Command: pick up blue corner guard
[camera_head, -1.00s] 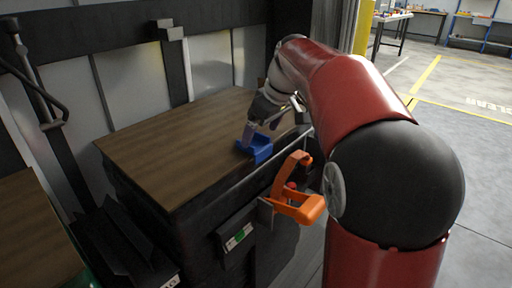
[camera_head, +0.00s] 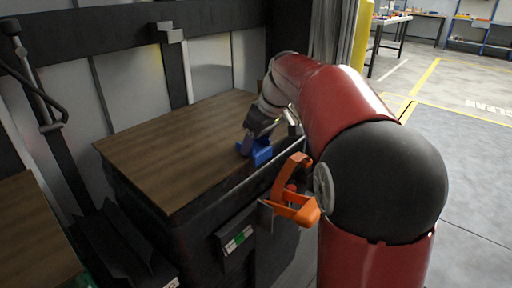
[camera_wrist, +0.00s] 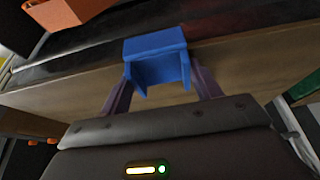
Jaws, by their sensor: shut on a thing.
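The blue corner guard (camera_head: 259,152) is at the right edge of the wood-topped bench (camera_head: 165,145) in the head view. In the wrist view the corner guard (camera_wrist: 156,58) sits between the two fingers of my gripper (camera_wrist: 160,82), with a finger against each side. My gripper (camera_head: 251,143) is shut on it, reaching down from above. The head view does not clearly show whether the guard is touching the bench top or just above it. Part of the guard is hidden by the gripper.
An orange clamp-like tool (camera_head: 293,195) is on the bench's front side, close to my arm; an orange object (camera_wrist: 68,12) also shows in the wrist view. A label (camera_head: 238,240) is on the bench front. The left of the bench top is clear.

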